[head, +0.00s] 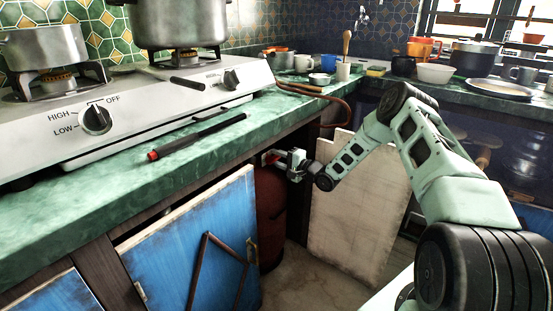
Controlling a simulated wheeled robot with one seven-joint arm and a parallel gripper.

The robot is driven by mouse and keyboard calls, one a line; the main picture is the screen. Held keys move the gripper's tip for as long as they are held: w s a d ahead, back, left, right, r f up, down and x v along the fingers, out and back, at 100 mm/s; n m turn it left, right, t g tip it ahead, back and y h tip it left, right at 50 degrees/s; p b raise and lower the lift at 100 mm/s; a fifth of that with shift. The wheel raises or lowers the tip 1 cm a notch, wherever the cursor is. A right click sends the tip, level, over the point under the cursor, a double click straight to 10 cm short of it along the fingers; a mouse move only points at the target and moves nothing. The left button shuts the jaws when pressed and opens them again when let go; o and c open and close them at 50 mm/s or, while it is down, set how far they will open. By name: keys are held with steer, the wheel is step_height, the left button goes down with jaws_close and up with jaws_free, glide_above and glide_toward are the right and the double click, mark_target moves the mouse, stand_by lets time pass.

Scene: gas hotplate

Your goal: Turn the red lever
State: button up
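A dark red gas cylinder (271,205) stands inside the cabinet below the counter. A small bright red part, which looks like the red lever (271,157), shows at the top of the cylinder. My gripper (279,160) reaches in from the right and is right at this red part. The fingers are small and partly merge with the valve area, so I cannot tell whether they touch or hold the lever.
A blue cabinet door (190,250) stands open left of the cylinder, and a pale door panel (357,205) stands open behind my arm. The green counter (210,150) overhangs the cylinder and holds a white gas hotplate (150,110). A brown hose (335,97) runs over the counter edge.

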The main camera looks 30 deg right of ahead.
steer(key=p+v, duration=0.2)
steer(key=v, duration=1.4)
steer(key=shift+s, duration=0.4)
steer(key=shift+w+r, duration=0.1)
steer(key=w+a+r+n+g+h, duration=0.2)
steer(key=w+a+r+n+g, duration=0.1)
steer(key=a+n+g, duration=0.2)
steer(key=s+a+r+n+g+h, duration=0.4)
steer(key=s+a+r+n, duration=0.1)
steer(key=s+a+r, duration=0.15)
steer(key=s+a+r+n+g, duration=0.25)
steer(key=s+a+r, duration=0.2)
steer(key=s, duration=0.35)
steer(key=s+a+r+n+g, duration=0.25)
steer(key=s+a, duration=0.35)
steer(key=s, duration=0.3)
steer(key=s+a+r+n+g, duration=0.15)
steer(key=s+a+n, duration=0.25)
steer(key=s+a, duration=0.4)
steer(key=s+a+r+n+g, duration=0.1)
steer(key=s+a+n+g, duration=0.3)
steer(key=a, duration=0.7)
step_height(320, 180, up, 22)
steer(key=m+t+p, duration=0.1)
steer(key=t+p, duration=0.1)
steer(key=p, duration=2)
steer(key=shift+s+d+p, duration=0.3)
steer(key=shift+s+p, duration=0.05)
steer(key=shift+s, duration=0.15)
